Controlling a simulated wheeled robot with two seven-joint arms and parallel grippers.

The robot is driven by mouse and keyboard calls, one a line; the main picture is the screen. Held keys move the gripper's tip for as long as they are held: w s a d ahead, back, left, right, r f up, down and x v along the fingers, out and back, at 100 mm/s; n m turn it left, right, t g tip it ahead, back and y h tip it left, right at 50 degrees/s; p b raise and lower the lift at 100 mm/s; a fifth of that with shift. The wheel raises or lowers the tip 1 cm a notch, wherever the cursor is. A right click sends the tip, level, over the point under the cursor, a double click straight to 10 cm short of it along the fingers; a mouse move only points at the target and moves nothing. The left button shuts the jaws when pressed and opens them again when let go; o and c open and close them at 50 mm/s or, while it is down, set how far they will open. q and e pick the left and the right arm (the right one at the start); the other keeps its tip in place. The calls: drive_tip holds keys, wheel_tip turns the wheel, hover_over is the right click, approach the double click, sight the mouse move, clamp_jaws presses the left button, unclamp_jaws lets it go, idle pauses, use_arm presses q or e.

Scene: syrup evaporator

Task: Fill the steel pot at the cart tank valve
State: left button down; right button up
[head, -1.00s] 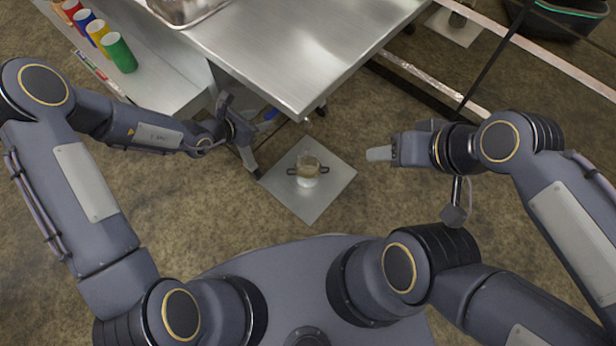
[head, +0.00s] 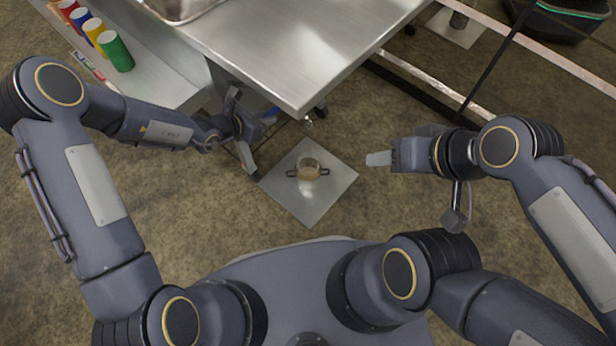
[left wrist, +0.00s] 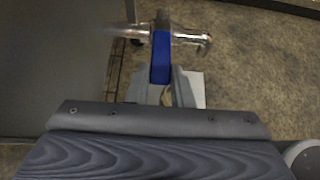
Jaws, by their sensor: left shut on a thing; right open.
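The small steel pot (head: 307,168), with a dark handle on each side, stands upright on a square steel plate (head: 312,208) on the floor below the table corner. Its inside looks amber-brown, but how full it is I cannot tell. My left gripper (head: 250,130) is under the table edge, left of the pot. In the left wrist view its jaws (left wrist: 168,88) are shut on the blue valve handle (left wrist: 160,57), with the shiny valve pipe (left wrist: 190,38) running across it. The tabletop hides most of the valve from above. My right gripper (head: 378,158) is open and empty, right of the plate.
The steel table (head: 300,50) overhangs the valve and carries a metal tray (head: 185,8). A lower shelf (head: 165,85) at left holds several coloured cylinders (head: 116,52). A metal rail (head: 540,60) crosses the upper right. The floor around the plate is clear.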

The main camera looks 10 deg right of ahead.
use_arm(q)
drive_tip(key=s+d+n+t+y+b, duration=0.1)
drive_tip(key=n+t+b, duration=0.1)
drive_tip(key=b, duration=0.5)
drive_tip(key=shift+s+d+n+y, duration=0.35)
drive_tip(key=shift+s+n+y, duration=0.05)
